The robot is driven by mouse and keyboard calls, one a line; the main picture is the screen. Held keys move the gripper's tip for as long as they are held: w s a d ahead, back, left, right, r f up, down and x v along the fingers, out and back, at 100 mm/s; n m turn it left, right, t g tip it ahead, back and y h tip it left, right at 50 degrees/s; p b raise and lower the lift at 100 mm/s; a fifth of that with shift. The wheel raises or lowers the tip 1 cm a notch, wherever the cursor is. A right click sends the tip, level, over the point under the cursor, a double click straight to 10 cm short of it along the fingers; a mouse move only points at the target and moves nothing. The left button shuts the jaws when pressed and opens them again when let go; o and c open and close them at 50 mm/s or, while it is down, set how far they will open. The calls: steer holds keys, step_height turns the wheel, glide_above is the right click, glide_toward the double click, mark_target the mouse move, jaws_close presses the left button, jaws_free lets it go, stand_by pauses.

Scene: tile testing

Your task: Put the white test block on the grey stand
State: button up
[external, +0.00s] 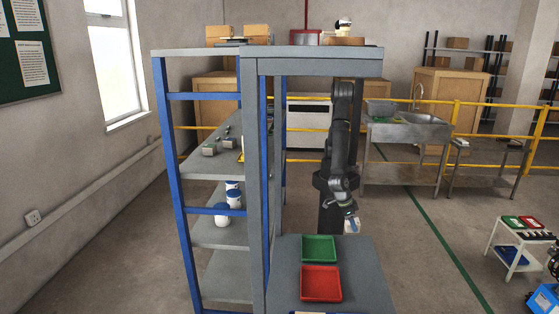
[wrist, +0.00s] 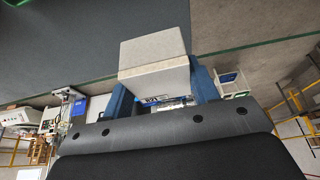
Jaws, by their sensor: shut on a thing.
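The white test block (wrist: 155,55) is a pale, square-edged block held between the blue fingers of my gripper (wrist: 165,88) in the wrist view. In the external view my gripper (external: 349,213) hangs low at the end of my arm, beyond the trays and above the back right edge of the grey table. The block (external: 351,225) shows there as a small white shape at the fingertips. I cannot pick out a grey stand with certainty in either view.
A green tray (external: 319,248) and a red tray (external: 320,283) lie on the grey table (external: 367,272). A tall blue-framed shelf (external: 250,180) with white jars (external: 222,213) stands to the left. A sink bench (external: 407,132) is behind, and a small white cart (external: 517,236) stands at the right.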

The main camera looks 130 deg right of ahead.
mark_target(357, 224)
steer(key=a+f, duration=0.1)
steer(key=s+a+f, duration=0.1)
steer(key=a, duration=0.1)
steer(key=s+a+f, duration=0.1)
steer(key=a, duration=0.1)
steer(key=shift+s+f, duration=0.1)
steer(key=shift+f, duration=2.05)
steer(key=o, duration=1.2)
steer(key=shift+f, duration=0.1)
steer(key=shift+o, duration=0.2)
steer(key=v, duration=1.2)
